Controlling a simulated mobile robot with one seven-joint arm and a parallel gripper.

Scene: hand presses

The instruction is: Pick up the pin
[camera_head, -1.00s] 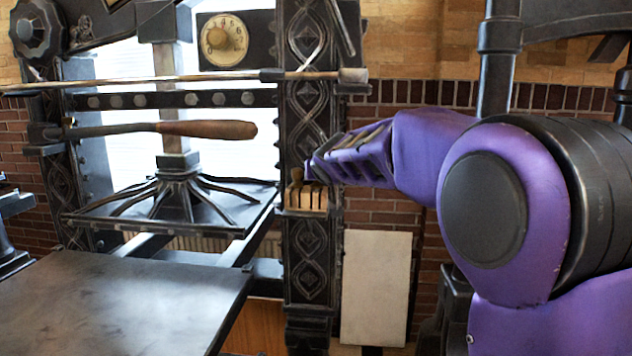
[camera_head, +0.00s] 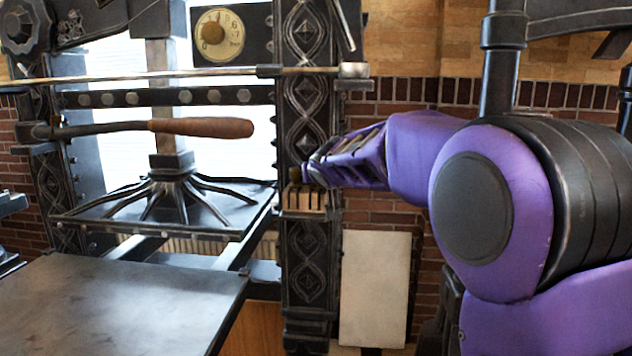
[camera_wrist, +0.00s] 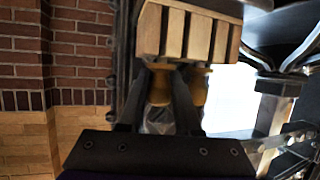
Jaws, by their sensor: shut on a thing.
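A pin (camera_wrist: 160,87) with a yellowish-brown turned handle is between the two fingers of my gripper (camera_wrist: 157,105) in the wrist view. The fingers are shut on it. The pin's end is close to the slotted wooden rack (camera_wrist: 188,32); I cannot tell whether it is still seated there. A second, similar pin (camera_wrist: 199,86) is beside the right finger. In the head view, my gripper (camera_head: 310,172) reaches in from the right just above the rack (camera_head: 305,200), and a small brownish pin handle (camera_head: 295,173) shows at its tip.
The rack is on the dark ornate press column (camera_head: 305,255). A lever with a wooden handle (camera_head: 200,127) and a long bar (camera_head: 150,76) extend left of the column. A flat metal bed (camera_head: 110,300) is at lower left. A pale board (camera_head: 375,285) leans against the brick wall.

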